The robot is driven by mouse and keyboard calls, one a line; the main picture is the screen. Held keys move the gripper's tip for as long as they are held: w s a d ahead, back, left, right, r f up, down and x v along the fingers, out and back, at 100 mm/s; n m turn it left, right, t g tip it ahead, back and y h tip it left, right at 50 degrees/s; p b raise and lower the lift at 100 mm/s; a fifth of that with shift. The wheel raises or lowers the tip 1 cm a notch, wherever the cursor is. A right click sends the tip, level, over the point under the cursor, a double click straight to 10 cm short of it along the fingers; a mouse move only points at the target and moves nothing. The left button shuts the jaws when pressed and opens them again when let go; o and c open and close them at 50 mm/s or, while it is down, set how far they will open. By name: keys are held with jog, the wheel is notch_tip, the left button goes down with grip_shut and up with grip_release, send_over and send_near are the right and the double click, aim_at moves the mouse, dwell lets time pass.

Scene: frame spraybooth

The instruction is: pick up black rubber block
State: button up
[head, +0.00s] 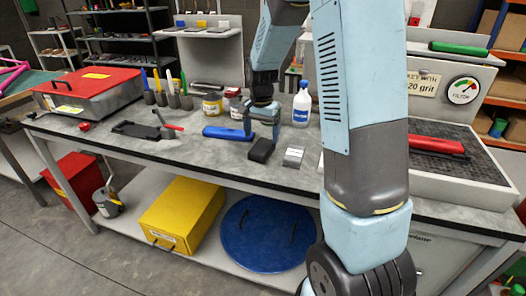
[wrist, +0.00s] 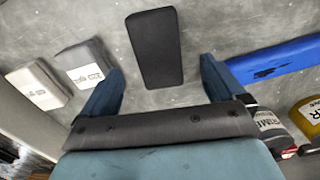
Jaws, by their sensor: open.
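The black rubber block (head: 261,150) lies flat on the grey workbench (head: 215,160), near its front edge. In the wrist view the block (wrist: 155,48) is upper centre, beyond the fingertips and roughly in line with the gap between them. My gripper (head: 263,128) is above the bench, just behind the block in the head view. In the wrist view my gripper (wrist: 160,75) has its two blue fingers spread wide with nothing between them. The gripper appears apart from the block; its exact height above the bench is hard to tell.
A grey block (head: 293,156) marked with grit text is right of the black one; the wrist view shows two such blocks (wrist: 88,65). A blue bar (head: 226,133) lies to the left.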

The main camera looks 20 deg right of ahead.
aim_at(263, 145)
jog(key=shift+d+f, duration=0.15)
jog(key=shift+f, duration=1.35)
jog(key=shift+d+f, duration=0.1)
jog(key=shift+f, duration=1.35)
jog(key=shift+c, duration=0.4)
jog(key=c, duration=1.1)
